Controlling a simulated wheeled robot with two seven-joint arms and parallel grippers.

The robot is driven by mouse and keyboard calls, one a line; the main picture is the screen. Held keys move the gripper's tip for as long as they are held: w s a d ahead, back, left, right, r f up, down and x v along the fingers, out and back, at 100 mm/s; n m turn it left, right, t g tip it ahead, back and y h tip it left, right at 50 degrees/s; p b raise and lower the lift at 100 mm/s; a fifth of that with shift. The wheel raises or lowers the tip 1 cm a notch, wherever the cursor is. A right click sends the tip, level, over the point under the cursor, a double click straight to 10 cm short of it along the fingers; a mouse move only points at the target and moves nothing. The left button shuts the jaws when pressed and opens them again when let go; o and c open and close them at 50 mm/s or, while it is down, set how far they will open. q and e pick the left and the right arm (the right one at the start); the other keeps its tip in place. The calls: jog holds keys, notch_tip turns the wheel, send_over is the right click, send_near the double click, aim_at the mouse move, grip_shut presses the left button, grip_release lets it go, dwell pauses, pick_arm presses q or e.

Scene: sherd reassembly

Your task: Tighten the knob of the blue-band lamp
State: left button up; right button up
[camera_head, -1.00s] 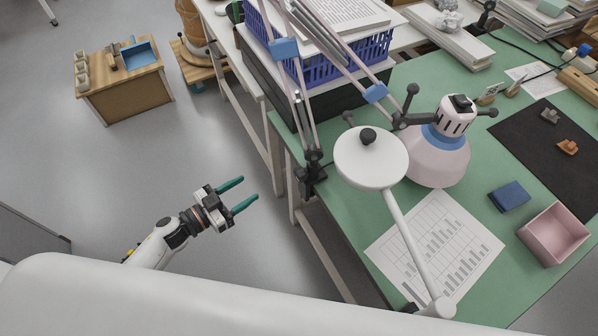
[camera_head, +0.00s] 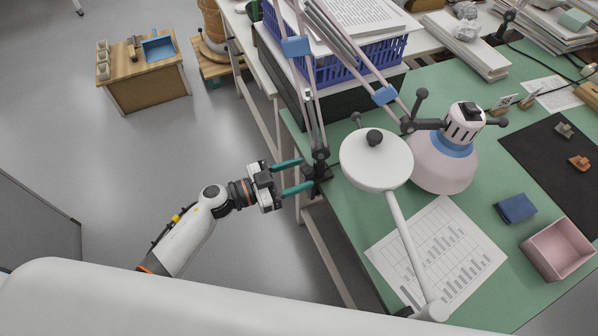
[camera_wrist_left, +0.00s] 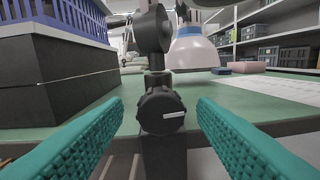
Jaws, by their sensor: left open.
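The blue-band lamp has a pale pink shade (camera_head: 440,170) with a blue ring, and pale arms with blue bands (camera_head: 297,46). Its dark post and clamp (camera_head: 319,165) stand at the green table's left edge. In the left wrist view a ribbed black knob (camera_wrist_left: 162,112) with a white line mark faces me on the clamp. My left gripper (camera_head: 304,175) has teal fingers and is open at the clamp. In the left wrist view its fingertips (camera_wrist_left: 160,105) lie on either side of the knob, with gaps to both. The right gripper does not show.
A white round-headed lamp (camera_head: 368,165) stands over the table close by. A blue basket (camera_head: 350,60) on a dark box (camera_head: 285,84) is behind the clamp. A chart sheet (camera_head: 450,245), blue block (camera_head: 515,208) and pink box (camera_head: 560,250) lie right.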

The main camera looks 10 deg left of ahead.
pick_arm(q)
jog(key=shift+w+d, duration=0.2)
jog(key=shift+d, duration=0.15)
jog(key=shift+c, duration=0.5)
jog(key=c, duration=0.9)
jog(key=shift+o, duration=0.2)
jog(key=shift+m+p, duration=0.3)
jog(key=shift+m, duration=2.6)
jog(key=o, duration=1)
jog(key=shift+c, duration=0.2)
jog(key=shift+s, duration=0.1)
jog(key=shift+f, duration=0.1)
